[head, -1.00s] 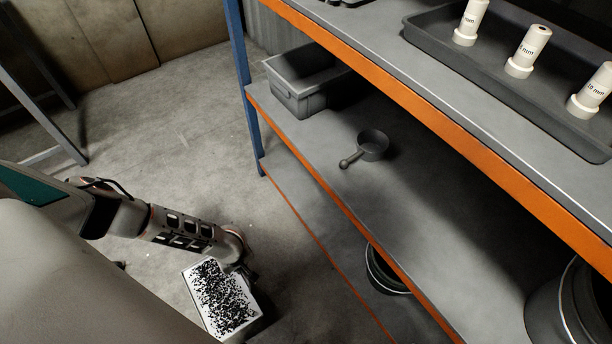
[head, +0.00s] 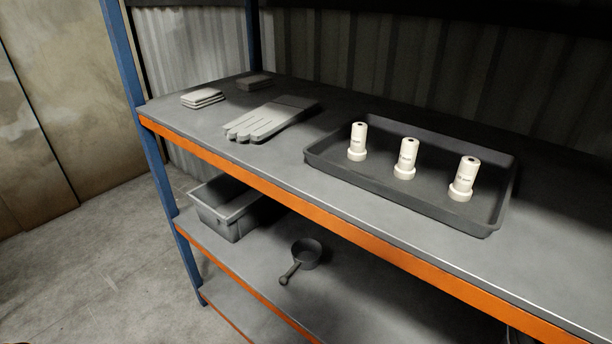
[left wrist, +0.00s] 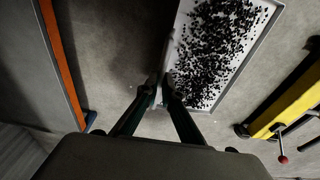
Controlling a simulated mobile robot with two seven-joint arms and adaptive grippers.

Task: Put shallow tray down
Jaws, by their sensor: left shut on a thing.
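A shallow white tray (left wrist: 250,50) with many small black granules on it shows in the left wrist view. My left gripper (left wrist: 165,84) is shut on the tray's edge at its left side. The tray hangs above the grey concrete floor, and its far end runs out of the picture. Neither the held tray nor my grippers are in the head view.
In the head view, the upper shelf (head: 285,160) bears a dark tray (head: 330,168) with three white nozzles, gloves (head: 268,120) and folded pads (head: 202,98). The lower shelf holds a grey bin (head: 230,215) and a scoop (head: 305,253). A yellow bar (left wrist: 285,105) stands right of the held tray.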

